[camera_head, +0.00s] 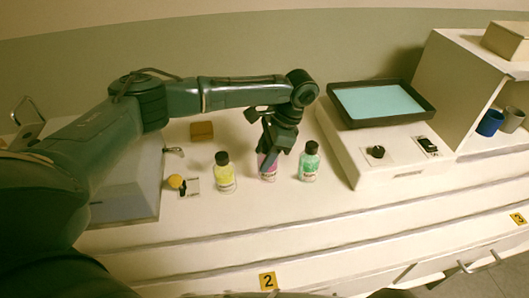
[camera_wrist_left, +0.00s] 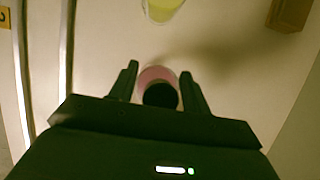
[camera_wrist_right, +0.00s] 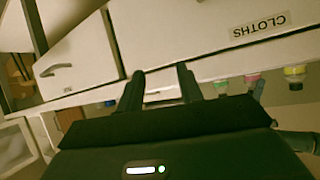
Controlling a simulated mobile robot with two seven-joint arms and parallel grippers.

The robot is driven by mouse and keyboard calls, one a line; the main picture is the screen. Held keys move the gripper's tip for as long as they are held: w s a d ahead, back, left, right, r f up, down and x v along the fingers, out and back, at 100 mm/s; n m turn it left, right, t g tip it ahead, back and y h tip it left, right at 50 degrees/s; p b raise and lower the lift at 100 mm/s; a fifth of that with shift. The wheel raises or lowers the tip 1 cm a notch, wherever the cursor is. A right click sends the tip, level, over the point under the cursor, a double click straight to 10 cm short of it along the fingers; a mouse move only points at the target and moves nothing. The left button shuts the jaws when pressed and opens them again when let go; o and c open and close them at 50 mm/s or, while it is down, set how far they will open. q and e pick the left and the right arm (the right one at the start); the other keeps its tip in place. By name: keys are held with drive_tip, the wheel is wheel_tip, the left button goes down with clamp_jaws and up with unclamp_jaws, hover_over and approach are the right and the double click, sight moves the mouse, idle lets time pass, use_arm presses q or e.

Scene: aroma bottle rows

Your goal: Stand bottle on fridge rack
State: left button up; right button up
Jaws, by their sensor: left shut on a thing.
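A pink bottle (camera_head: 266,170) stands upright on the white counter between a yellow bottle (camera_head: 224,172) and a green bottle (camera_head: 309,162). My left gripper (camera_head: 270,150) comes down on the pink bottle from above and is shut on it. In the left wrist view the dark cap and pink body of the pink bottle (camera_wrist_left: 146,76) show between the fingers. My right gripper (camera_wrist_right: 160,88) is outside the head view; its fingers are apart with nothing seen between them. I cannot make out a fridge rack for certain.
A black tray with a light blue base (camera_head: 384,101) rests on a raised white block to the right. A white open cabinet (camera_head: 450,70) holds a blue cup (camera_head: 490,122). A wooden block (camera_head: 202,131) lies behind the yellow bottle. A drawer labelled CLOTHS (camera_wrist_right: 215,35) faces my right wrist.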

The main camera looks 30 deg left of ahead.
use_arm(q)
drive_tip(key=o, duration=1.1)
